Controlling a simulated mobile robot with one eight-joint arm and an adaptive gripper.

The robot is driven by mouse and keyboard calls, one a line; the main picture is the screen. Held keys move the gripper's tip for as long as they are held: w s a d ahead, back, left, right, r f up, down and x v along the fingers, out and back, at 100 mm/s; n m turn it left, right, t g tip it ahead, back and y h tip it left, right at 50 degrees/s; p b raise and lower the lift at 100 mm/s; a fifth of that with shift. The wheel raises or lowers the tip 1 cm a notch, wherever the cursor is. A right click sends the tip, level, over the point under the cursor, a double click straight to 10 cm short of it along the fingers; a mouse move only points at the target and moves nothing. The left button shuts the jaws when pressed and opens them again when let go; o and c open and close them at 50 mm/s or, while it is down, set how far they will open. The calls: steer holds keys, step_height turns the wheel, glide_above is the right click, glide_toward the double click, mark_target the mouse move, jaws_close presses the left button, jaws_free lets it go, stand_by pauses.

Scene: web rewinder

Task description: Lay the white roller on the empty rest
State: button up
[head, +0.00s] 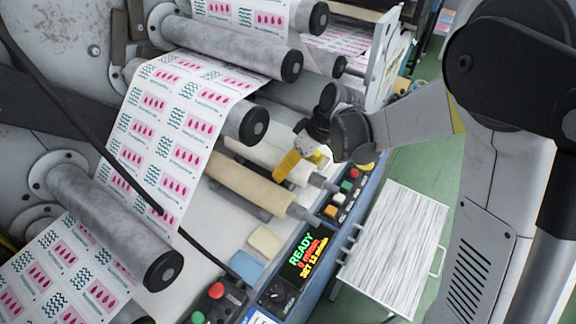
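The white roller (255,152) lies parallel to and just beyond the tan roller (245,184), above the pale bench of the machine. I cannot make out the empty rest for certain.
The printed web (150,130) and grey rollers (110,215) fill the left. A control panel with buttons and a READY display (304,252) runs along the bench's front edge. A striped-top cart (395,245) stands on the green floor. Two pads (265,241) lie on the bench.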

steer(key=shift+o, duration=1.4)
steer(key=shift+s+d+f, duration=0.15)
steer(key=shift+s, duration=0.1)
steer(key=shift+w+d, duration=0.1)
steer(key=shift+r, duration=0.2)
steer(key=v, duration=1.1)
steer(key=shift+r, duration=0.45)
steer(key=s+d+r+m+t+h, duration=0.2)
steer(key=s+d+m+t, duration=0.1)
steer(key=s+d+m, duration=0.2)
steer(key=s+d+r+m+t+h, duration=0.2)
steer(key=s+d+m, duration=0.4)
steer(key=s+d, duration=0.4)
steer(key=shift+s+d+t+h, duration=0.25)
steer(key=shift+d+t+h, duration=0.35)
steer(key=shift+d+t, duration=0.15)
